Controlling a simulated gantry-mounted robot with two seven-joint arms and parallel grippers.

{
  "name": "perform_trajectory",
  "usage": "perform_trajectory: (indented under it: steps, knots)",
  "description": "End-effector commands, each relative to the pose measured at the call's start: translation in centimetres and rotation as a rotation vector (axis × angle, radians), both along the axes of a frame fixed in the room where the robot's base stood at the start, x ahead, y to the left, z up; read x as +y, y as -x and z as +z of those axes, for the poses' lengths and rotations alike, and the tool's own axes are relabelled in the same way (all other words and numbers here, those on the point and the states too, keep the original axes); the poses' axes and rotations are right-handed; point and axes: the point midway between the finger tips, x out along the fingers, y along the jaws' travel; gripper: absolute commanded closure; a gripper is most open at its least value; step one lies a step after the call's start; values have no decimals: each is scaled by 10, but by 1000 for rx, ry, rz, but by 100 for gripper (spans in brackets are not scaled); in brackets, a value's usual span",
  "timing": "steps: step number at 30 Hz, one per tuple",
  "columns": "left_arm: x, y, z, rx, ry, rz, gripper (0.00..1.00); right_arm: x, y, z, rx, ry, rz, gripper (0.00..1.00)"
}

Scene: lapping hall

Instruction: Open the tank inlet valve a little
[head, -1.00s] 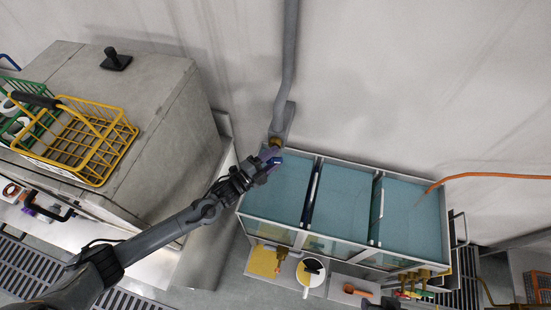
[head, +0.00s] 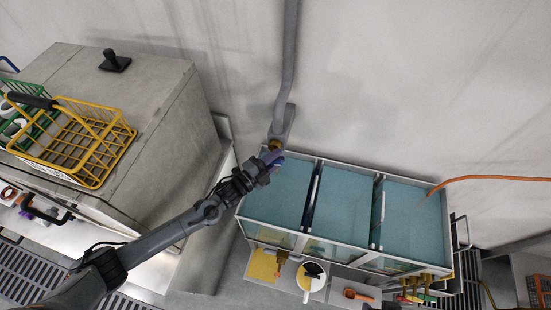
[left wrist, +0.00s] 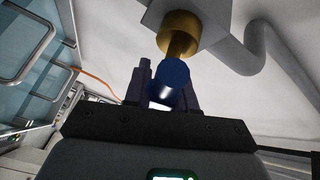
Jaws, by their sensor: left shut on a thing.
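The tank inlet valve is at the end of the grey pipe, over the back left corner of the tank (head: 270,205). Its brass body (head: 275,145) shows in the head view and again in the left wrist view (left wrist: 180,38). Its blue handle (left wrist: 172,82) stands between the fingers of my left gripper (left wrist: 165,90). In the head view my left gripper (head: 268,168) reaches the valve from the lower left and is shut on the handle, which is mostly hidden there. My right gripper is not in view.
The grey pipe (head: 287,60) runs up along the wall. A grey cabinet (head: 165,110) with a yellow wire basket (head: 110,150) stands left of my arm. An orange hose (head: 480,178) enters the tank's right part. A white mug-like vessel (head: 309,282) stands in front.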

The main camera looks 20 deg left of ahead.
Motion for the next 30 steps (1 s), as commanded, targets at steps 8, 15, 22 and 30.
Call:
perform_trajectory:
  steps: [8, 15, 22, 30]
  knots:
    - [1, 0, 2, -13, 148, 1, 100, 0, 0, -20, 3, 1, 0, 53]
    - [1, 0, 2, -12, 145, 1, 67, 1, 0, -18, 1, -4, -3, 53]
    - [1, 0, 2, -13, 144, 1, 55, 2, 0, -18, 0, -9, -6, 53]
    - [4, 5, 1, -13, 144, 0, 55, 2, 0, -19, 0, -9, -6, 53]
